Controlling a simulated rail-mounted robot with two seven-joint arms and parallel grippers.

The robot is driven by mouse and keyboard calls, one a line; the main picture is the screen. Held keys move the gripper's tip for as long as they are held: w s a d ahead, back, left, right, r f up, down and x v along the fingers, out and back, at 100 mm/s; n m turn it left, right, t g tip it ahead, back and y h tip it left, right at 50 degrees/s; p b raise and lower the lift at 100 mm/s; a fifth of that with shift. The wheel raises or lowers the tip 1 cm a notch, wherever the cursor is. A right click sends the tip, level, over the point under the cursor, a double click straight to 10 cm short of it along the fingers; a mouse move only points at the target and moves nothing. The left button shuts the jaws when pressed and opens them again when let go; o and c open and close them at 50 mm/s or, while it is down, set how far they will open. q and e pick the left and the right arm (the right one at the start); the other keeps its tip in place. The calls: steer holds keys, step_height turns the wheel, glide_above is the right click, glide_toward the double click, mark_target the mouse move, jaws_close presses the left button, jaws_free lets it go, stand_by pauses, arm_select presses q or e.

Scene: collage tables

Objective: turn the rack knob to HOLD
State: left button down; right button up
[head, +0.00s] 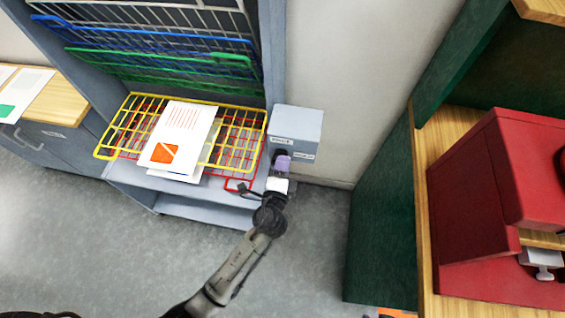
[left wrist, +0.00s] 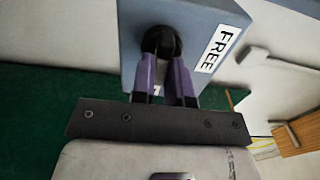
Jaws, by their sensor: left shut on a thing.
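The grey-blue control box (head: 297,124) is fixed at the right side of the drying rack. Its black knob (left wrist: 160,42) is on the front face, largely covered by my fingers. My left gripper (head: 283,163) has purple fingers and is shut on the knob; it also shows in the left wrist view (left wrist: 163,80). A FREE label (left wrist: 217,48) is readable beside the knob in the left wrist view. Two small labels on the box in the head view are too small to read surely. The knob's pointer is hidden. My right gripper is not in view.
The rack has white, blue and green wire shelves (head: 150,60) raised, and a lowered yellow shelf (head: 238,130) bearing paper prints (head: 180,137) above a red one. A red machine (head: 470,205) stands on a wooden table at right. Grey floor (head: 120,240) is open in front.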

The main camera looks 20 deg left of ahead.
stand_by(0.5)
arm_select(q)
steer(key=c, duration=1.1)
jaws_free()
steer(key=shift+s+d+b, duration=0.25)
steer(key=shift+s+d, duration=0.15)
steer(key=shift+s, duration=1.9)
steer(key=shift+s+d+b, duration=0.2)
steer(key=shift+s+d, duration=0.2)
steer(key=shift+s, duration=1.85)
steer(key=shift+s+d+b, duration=0.25)
steer(key=shift+s+d, duration=0.15)
steer(key=shift+s, duration=1.9)
